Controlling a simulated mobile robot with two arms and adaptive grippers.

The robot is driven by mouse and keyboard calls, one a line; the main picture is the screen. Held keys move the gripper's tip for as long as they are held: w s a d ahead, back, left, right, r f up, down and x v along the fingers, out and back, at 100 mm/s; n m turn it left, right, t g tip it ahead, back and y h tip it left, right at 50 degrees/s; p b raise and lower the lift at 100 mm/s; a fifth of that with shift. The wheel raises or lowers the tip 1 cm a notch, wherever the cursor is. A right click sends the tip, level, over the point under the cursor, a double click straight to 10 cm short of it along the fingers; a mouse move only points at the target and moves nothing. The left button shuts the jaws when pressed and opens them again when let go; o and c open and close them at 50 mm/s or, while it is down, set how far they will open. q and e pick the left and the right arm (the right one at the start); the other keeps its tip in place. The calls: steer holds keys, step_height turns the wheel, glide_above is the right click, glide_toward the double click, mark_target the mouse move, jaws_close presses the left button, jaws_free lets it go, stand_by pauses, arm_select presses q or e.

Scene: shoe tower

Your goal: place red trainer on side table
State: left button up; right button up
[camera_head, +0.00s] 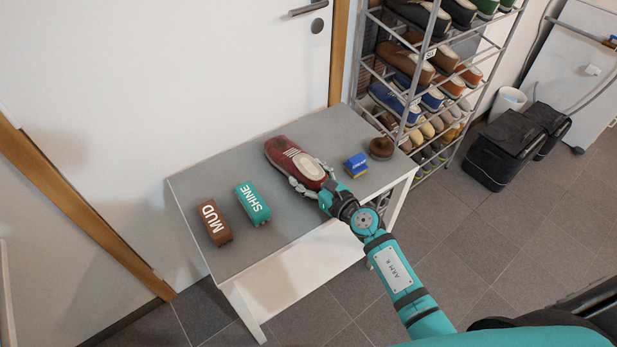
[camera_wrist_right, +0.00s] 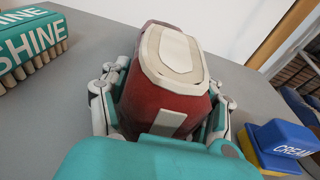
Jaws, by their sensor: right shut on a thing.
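The red trainer (camera_head: 291,157) with pale laces lies along the grey top of the side table (camera_head: 205,178) in the head view. Its heel end points toward my right arm. My right gripper (camera_head: 312,186) is shut on the heel end, with a finger on each side. In the right wrist view the trainer (camera_wrist_right: 168,90) fills the space between the fingers of my right gripper (camera_wrist_right: 165,105). The trainer appears to be at the tabletop; its sole contact is hidden. My left gripper is not in view.
On the table, a brown MUD brush (camera_head: 215,223) and a teal SHINE brush (camera_head: 253,204) lie left of the trainer. A blue and yellow CREAM block (camera_head: 356,165) and a round brown item (camera_head: 381,148) sit right. A shoe rack (camera_head: 408,112) stands behind the table's right end.

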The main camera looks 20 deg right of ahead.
steer(key=shift+f, duration=0.1)
steer(key=o, duration=1.4)
steer(key=shift+c, duration=0.2)
steer(key=shift+r, duration=0.25)
steer(key=v, duration=1.2)
steer(key=shift+f, duration=0.15)
